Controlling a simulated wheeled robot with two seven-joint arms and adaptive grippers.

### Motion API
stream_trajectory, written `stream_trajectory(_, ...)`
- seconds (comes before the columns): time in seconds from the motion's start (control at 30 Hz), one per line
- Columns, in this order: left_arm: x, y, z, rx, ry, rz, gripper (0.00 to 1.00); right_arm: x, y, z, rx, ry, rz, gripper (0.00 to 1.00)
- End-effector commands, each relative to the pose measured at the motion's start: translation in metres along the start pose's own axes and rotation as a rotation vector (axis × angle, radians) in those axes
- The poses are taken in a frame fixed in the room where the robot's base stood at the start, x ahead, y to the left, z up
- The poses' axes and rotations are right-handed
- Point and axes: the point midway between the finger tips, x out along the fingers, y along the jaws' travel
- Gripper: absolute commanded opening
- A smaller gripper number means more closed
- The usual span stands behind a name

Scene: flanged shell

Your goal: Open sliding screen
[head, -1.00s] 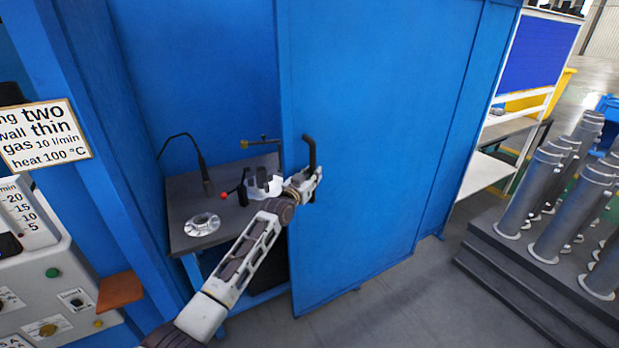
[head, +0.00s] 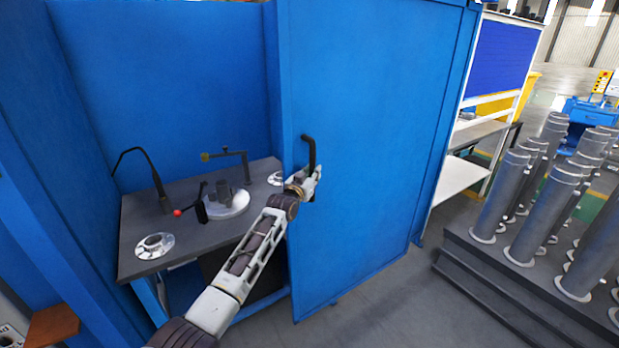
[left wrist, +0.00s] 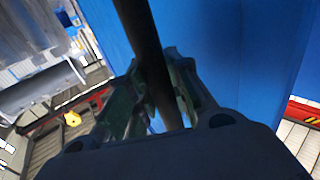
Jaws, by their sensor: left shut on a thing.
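The sliding screen (head: 365,150) is a tall blue panel standing partly open, with the booth's inside showing to its left. Its black handle (head: 309,150) is a bent bar near the panel's left edge. My left gripper (head: 312,184) is shut on the lower part of the handle. In the left wrist view the dark handle bar (left wrist: 143,35) runs down between the fingers of my left gripper (left wrist: 165,100), with the blue panel (left wrist: 225,50) behind it. The fingers hide part of the handle. My right gripper is in neither view.
Left of the screen is a dark worktable (head: 185,235) with a round fixture (head: 228,203), a flanged ring (head: 154,245) and a bent black arm (head: 150,178). At right, grey cylinders (head: 545,210) stand on a stepped platform (head: 470,262). Grey floor lies in front of the screen.

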Motion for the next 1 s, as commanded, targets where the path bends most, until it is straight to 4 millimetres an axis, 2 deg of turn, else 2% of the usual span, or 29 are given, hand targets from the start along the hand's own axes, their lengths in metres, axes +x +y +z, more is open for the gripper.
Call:
stream_trajectory(0.13, 0.001, 0.001, -0.001, 0.000, 0.003, 0.000, 0.00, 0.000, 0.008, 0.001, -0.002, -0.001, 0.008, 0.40)
stream_trajectory(0.33, 0.001, 0.001, -0.001, 0.000, 0.002, 0.000, 0.00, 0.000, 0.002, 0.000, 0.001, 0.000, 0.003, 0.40)
stream_trajectory(0.37, 0.001, 0.001, -0.001, 0.000, 0.002, 0.000, 0.24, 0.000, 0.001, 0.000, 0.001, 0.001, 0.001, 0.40)
stream_trajectory(0.5, 0.001, 0.000, -0.001, 0.000, 0.001, 0.000, 0.42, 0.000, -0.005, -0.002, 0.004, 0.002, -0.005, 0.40)
stream_trajectory(0.73, 0.000, 0.000, 0.000, 0.000, -0.001, 0.000, 0.42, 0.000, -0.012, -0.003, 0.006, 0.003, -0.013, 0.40)
stream_trajectory(0.83, 0.000, 0.000, 0.001, 0.000, -0.001, 0.000, 0.42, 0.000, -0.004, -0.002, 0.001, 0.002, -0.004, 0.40)
stream_trajectory(1.0, -0.002, 0.000, 0.001, 0.000, -0.002, 0.000, 0.42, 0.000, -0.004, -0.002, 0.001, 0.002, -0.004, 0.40)
